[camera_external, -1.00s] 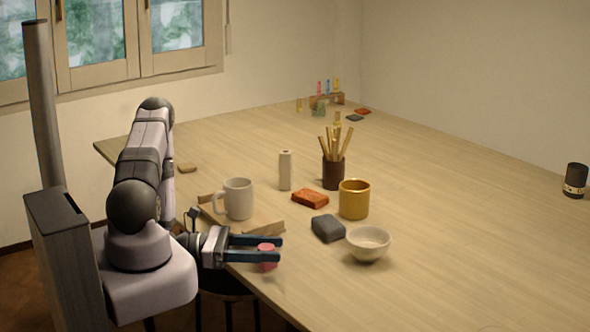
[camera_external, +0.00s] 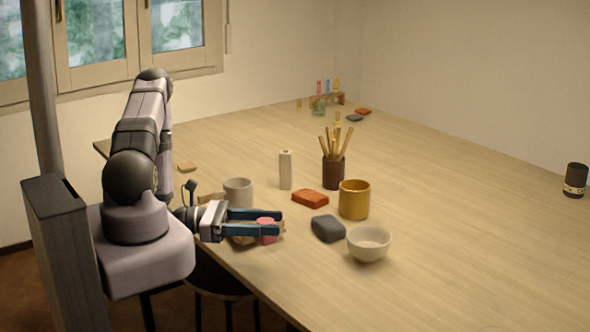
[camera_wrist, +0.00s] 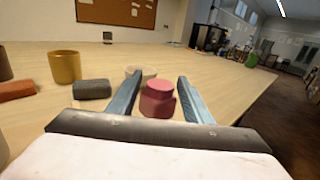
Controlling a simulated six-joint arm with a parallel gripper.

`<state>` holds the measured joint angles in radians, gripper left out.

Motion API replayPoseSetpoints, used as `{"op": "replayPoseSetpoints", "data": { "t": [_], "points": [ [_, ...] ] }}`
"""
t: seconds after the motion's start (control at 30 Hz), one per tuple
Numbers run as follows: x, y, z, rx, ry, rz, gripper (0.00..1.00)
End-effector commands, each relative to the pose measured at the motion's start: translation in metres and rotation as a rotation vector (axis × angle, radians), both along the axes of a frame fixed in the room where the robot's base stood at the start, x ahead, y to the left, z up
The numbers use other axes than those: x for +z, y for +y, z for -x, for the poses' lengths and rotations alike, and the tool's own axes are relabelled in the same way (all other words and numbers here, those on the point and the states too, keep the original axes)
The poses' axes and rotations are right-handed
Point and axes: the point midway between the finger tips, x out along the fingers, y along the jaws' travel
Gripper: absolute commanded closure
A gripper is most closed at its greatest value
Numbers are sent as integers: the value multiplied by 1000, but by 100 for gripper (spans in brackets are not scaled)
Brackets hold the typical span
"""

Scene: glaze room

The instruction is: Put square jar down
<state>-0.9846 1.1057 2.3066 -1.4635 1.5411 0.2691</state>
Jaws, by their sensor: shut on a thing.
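A small pinkish-red jar with a narrower lid (camera_external: 267,239) is in my gripper (camera_external: 280,223), near the table's front edge in the external view. In the wrist view the jar (camera_wrist: 157,103) stands upright between the two fingers of my gripper (camera_wrist: 160,76). My gripper is shut on it. One finger covers part of the jar in the external view. I cannot tell whether the jar's base touches anything.
A grey block (camera_external: 328,229), white bowl (camera_external: 368,243), yellow cup (camera_external: 354,200) and red block (camera_external: 310,198) are to the right. The table's right side is largely clear.

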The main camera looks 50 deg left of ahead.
Motion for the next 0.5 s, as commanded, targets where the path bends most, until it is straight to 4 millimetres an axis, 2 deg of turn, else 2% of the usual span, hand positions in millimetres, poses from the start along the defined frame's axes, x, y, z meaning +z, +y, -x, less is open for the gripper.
{"op": "replayPoseSetpoints", "data": {
  "t": [0.03,0.2,0.5],
  "points": [
    [14,0,0,0,-1,1,83],
    [28,0,0,0,-1,1,83],
    [32,0,0,0,-1,1,83]
  ]
}}
